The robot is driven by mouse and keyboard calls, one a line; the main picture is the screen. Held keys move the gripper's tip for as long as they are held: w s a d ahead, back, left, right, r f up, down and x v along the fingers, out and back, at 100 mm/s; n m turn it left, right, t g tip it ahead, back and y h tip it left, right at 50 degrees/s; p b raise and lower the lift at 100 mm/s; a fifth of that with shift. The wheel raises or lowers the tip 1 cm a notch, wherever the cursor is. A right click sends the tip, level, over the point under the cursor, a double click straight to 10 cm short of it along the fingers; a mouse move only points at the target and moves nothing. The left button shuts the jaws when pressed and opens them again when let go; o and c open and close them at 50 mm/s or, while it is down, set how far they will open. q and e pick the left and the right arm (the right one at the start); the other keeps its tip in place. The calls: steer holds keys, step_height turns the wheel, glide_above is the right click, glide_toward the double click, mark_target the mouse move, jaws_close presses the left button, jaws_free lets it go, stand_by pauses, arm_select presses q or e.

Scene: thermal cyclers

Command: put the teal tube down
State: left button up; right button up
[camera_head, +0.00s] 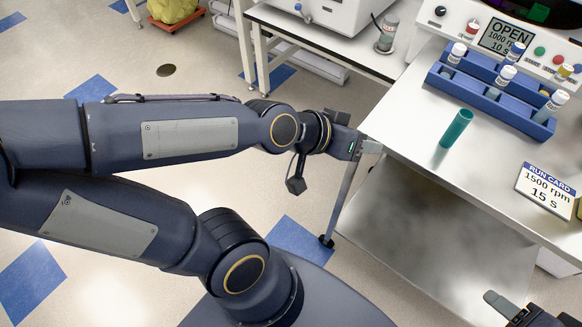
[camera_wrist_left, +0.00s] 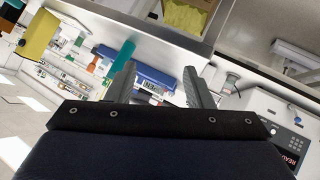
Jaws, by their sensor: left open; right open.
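The teal tube (camera_head: 456,128) stands on the steel table (camera_head: 400,125), in front of the blue rack and apart from both grippers. It also shows in the left wrist view (camera_wrist_left: 123,55), beyond the left finger. My left gripper (camera_head: 371,147) is at the table's left edge, to the left of the tube. In the left wrist view its two fingers (camera_wrist_left: 157,82) are spread with nothing between them. My right gripper (camera_head: 503,303) is at the bottom right, partly cut off by the frame; it is open, and I see nothing held in it.
A blue rack (camera_head: 472,83) with several white-capped tubes stands behind the teal tube. A machine with an "OPEN 1000 rpm 10 s" screen (camera_head: 505,38) is at the back. A run card (camera_head: 545,190) reads 1500 rpm, 15 s. The tabletop around the tube is clear.

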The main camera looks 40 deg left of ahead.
arm_select(q)
steer(key=s+a+f+n+g+y, duration=0.1)
steer(key=s+a+f+g, duration=0.1)
steer(key=s+a, duration=0.4)
steer(key=s+g, duration=0.1)
steer(key=s, duration=0.4)
steer(key=shift+s+a+f+n+g, duration=0.2)
steer(key=shift+s+n+g, duration=0.1)
steer(key=shift+n+g, duration=0.1)
step_height(320, 180, up, 8)
steer(key=p, duration=0.8)
